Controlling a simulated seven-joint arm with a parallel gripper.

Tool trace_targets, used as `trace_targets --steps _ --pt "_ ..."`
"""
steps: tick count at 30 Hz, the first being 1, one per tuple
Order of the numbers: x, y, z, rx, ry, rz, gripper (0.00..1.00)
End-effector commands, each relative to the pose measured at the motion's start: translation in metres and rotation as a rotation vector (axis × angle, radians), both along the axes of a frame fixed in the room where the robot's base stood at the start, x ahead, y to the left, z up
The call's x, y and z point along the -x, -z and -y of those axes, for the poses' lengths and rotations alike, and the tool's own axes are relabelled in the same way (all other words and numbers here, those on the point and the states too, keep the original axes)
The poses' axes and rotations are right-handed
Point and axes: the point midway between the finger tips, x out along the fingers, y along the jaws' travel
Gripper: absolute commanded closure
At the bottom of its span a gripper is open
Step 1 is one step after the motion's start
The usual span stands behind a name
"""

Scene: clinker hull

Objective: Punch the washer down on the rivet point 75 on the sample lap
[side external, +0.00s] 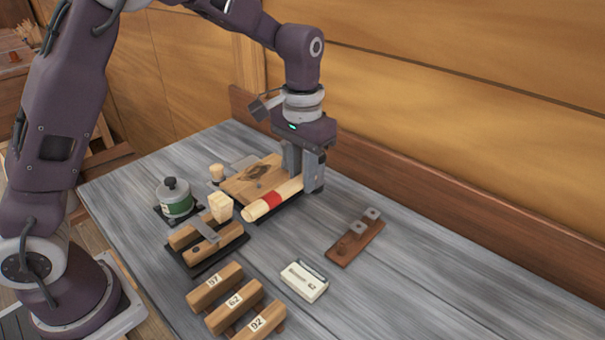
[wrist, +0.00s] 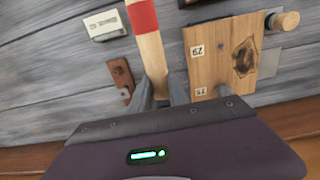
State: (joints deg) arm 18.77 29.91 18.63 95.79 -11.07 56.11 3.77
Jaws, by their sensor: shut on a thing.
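My gripper (side external: 303,182) points down at the table and is shut on a pale wooden rod with a red band (side external: 272,200). The rod lies roughly level, its free end pointing toward the lower left. In the wrist view the fingers (wrist: 158,95) close around the rod (wrist: 152,55). A wooden board with a dark emblem (side external: 250,178) lies just beside the rod; it also shows in the wrist view (wrist: 215,45), with small number labels that I cannot read surely.
Numbered wooden blocks (side external: 216,287) stand at the front. A white box (side external: 304,282) and a brown strip (side external: 352,245) lie right, with bare table beyond.

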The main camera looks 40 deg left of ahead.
Motion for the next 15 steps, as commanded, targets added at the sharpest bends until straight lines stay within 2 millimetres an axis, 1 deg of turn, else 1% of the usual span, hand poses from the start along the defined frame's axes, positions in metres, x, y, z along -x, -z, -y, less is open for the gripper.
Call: trace_targets --steps 8,10,11,13,14,15 --pt "-0.001 -0.001 0.0 0.001 -0.001 0.003 1.0" --pt "-0.006 -0.007 -0.004 0.002 -0.004 0.006 1.0" --pt "-0.01 -0.012 -0.008 0.003 -0.006 0.008 1.0" --pt "-0.021 -0.029 -0.02 0.007 -0.012 0.015 1.0" --pt "-0.027 -0.039 -0.026 0.009 -0.015 0.018 1.0" --pt "-0.034 -0.054 -0.036 0.012 -0.017 0.022 1.0"
